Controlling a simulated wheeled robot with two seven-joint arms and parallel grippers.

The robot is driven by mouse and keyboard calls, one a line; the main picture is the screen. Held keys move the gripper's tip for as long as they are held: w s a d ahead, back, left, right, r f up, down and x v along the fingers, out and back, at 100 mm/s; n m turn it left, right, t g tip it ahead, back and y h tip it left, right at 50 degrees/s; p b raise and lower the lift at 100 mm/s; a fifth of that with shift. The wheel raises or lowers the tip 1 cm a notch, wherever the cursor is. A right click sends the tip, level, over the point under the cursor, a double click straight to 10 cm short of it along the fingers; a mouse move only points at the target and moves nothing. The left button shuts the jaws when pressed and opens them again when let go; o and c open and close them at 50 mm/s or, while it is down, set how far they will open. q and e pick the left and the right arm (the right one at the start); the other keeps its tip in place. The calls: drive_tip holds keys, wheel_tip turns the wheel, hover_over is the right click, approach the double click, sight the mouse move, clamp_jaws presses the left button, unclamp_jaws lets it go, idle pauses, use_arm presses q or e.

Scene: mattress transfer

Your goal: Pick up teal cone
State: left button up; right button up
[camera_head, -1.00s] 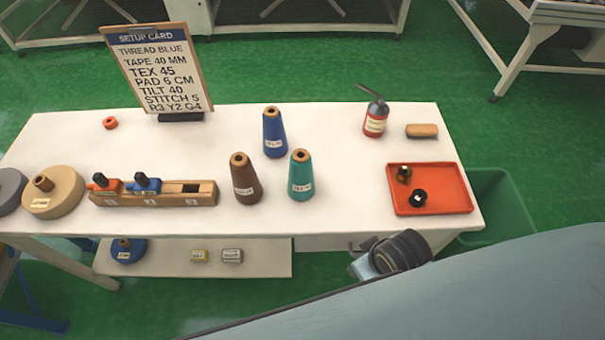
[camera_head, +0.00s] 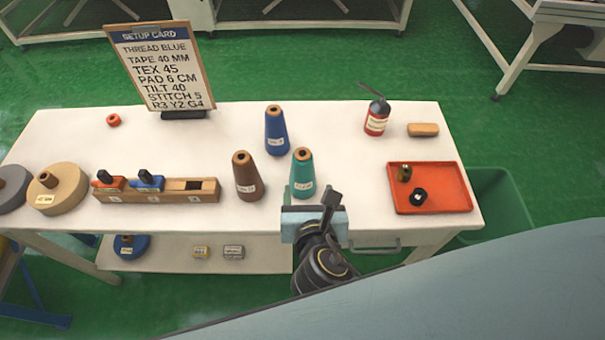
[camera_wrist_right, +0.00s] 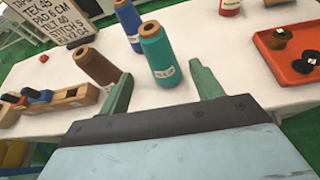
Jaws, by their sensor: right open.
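The teal cone (camera_head: 302,171) stands upright on the white table, near the front edge, with a pale label low on its side. It also shows in the right wrist view (camera_wrist_right: 157,54), beyond and between the fingers, apart from them. My right gripper (camera_head: 312,198) is just in front of the cone at the table's front edge. In the right wrist view its two green fingers (camera_wrist_right: 163,90) are spread, with nothing between them. My left gripper is not in view.
A brown cone (camera_head: 246,176) stands close left of the teal one, and a blue cone (camera_head: 275,130) behind. A red tray (camera_head: 452,190) with small dark parts lies to the right. A wooden block (camera_head: 165,196) lies left. The table between teal cone and tray is clear.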

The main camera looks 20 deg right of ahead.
sight(304, 169)
drive_tip(key=shift+n+t, duration=0.3)
drive_tip(key=shift+n, duration=0.1)
drive_tip(key=x, duration=0.4)
drive_tip(key=b+x, duration=0.1)
drive_tip(key=x, duration=0.2)
drive_tip(key=shift+w+a, duration=0.15)
drive_tip(key=shift+w, duration=0.3)
drive_tip(key=shift+b+x, duration=0.9)
drive_tip(key=shift+x, duration=1.85)
drive_tip(key=shift+f, duration=0.1)
drive_tip(key=shift+c, duration=0.3)
